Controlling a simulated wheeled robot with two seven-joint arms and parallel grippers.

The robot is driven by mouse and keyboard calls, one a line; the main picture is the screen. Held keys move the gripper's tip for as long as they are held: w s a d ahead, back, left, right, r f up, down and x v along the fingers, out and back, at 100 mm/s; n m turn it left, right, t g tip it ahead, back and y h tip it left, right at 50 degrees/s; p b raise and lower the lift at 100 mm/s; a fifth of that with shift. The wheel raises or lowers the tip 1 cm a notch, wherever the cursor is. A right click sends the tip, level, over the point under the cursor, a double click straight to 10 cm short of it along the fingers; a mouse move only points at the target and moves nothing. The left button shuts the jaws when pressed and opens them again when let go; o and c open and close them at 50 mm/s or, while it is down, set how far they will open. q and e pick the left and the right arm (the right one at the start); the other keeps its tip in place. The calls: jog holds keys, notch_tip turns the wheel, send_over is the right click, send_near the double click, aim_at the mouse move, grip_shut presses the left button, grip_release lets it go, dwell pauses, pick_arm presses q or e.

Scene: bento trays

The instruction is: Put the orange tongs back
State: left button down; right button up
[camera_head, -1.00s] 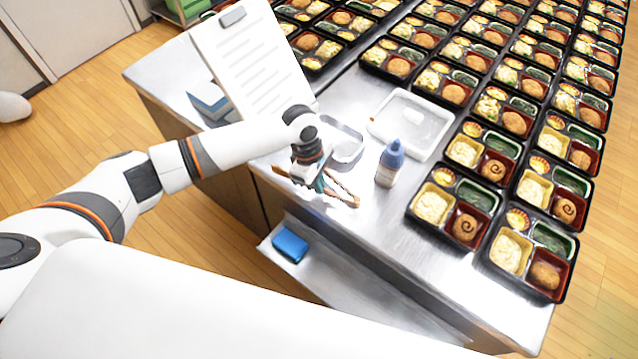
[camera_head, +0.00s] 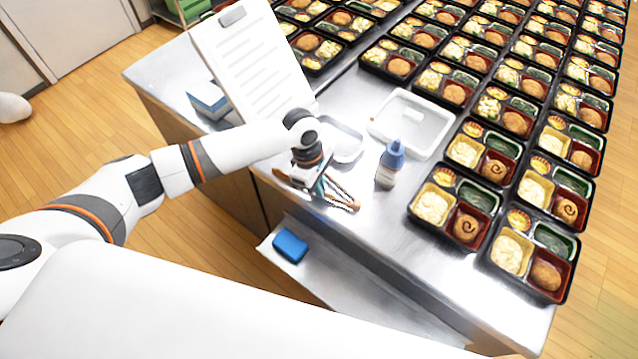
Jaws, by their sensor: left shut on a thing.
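The orange tongs (camera_head: 343,197) are in my left gripper (camera_head: 318,192), near the front left edge of the steel counter. Their arms stick out to the right of the fingers, and a short end shows on the left. The gripper points down and is shut on them; the fingers are partly hidden. I cannot tell whether the tongs touch the counter. A small metal tray (camera_head: 347,140) lies just behind the gripper, partly hidden by my wrist. My right gripper is not in view.
A blue-capped bottle (camera_head: 389,166) stands right of the tongs. A clear, shallow container (camera_head: 431,122) lies behind it. Several bento trays (camera_head: 451,208) fill the right side. A clipboard (camera_head: 250,65) stands at the back left, beside a blue box (camera_head: 209,101). A blue sponge (camera_head: 290,246) lies on the lower shelf.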

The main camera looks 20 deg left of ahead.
pick_arm(q)
jog(key=shift+f, duration=0.2)
jog(key=c, duration=1.5)
grip_release()
jog(key=v, duration=1.2)
jog(key=shift+b, duration=0.45)
